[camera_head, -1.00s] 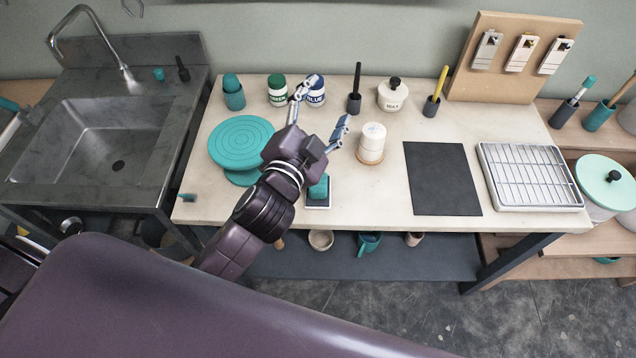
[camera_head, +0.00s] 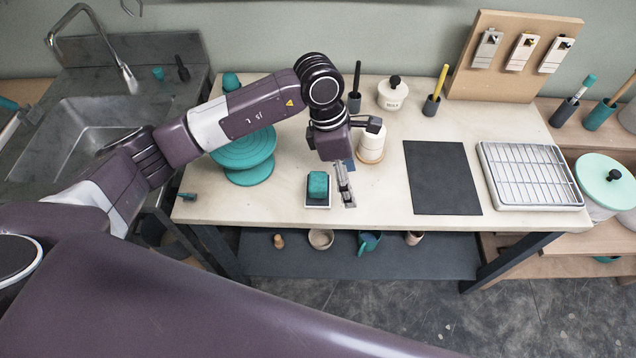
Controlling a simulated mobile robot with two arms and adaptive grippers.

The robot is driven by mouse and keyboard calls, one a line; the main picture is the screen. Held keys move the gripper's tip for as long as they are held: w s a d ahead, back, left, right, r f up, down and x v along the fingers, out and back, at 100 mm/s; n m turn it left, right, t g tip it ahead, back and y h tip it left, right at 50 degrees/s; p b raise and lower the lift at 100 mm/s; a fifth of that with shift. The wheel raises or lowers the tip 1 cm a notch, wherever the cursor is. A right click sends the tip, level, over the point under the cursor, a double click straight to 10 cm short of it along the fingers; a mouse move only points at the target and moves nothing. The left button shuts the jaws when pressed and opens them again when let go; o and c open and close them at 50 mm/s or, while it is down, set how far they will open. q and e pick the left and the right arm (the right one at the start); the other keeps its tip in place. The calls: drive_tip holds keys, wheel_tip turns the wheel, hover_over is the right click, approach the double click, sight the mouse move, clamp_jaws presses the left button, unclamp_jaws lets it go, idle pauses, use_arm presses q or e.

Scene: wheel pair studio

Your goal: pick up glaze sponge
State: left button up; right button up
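The glaze sponge (camera_head: 318,186) looks like a teal block. It sits on a small pale-rimmed dark tray (camera_head: 318,205) near the front edge of the table. My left gripper (camera_head: 346,187) points down just to the right of the sponge, its metal fingers beside the tray. The fingers are seen nearly edge-on, so their opening is unclear. No contact with the sponge is visible. My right gripper is not in view.
A teal turntable (camera_head: 250,172) stands left of the sponge, partly behind my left arm. A white jar (camera_head: 372,154) on a wooden disc stands close behind the gripper. A dark mat (camera_head: 441,180) and a wire-rack tray (camera_head: 532,176) lie to the right.

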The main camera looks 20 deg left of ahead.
sight(318, 179)
use_arm(q)
drive_tip(key=a+y, duration=0.1)
drive_tip(key=a, duration=0.1)
drive_tip(key=w+a+y, duration=0.1)
drive_tip(key=a, duration=0.2)
drive_tip(key=w+a+y, duration=0.1)
drive_tip(key=a, duration=0.2)
drive_tip(key=shift+a, duration=0.1)
drive_tip(key=shift+f, duration=0.3)
drive_tip(key=f+p, duration=0.1)
drive_tip(key=f, duration=0.1)
drive_tip(key=f+p, duration=0.2)
drive_tip(key=f, duration=0.1)
drive_tip(key=shift+w+d+f, duration=0.1)
drive_tip(key=shift+d+f, duration=0.1)
drive_tip(key=shift+f, duration=0.7)
drive_tip(key=c, duration=1)
drive_tip(key=shift+w+r, duration=0.1)
drive_tip(key=shift+r, duration=0.05)
drive_tip(key=shift+r, duration=0.55)
wheel_tip(318, 179, up, 19)
drive_tip(key=b, duration=0.4)
drive_tip(key=shift+f+b, duration=0.1)
drive_tip(key=shift+b, duration=0.25)
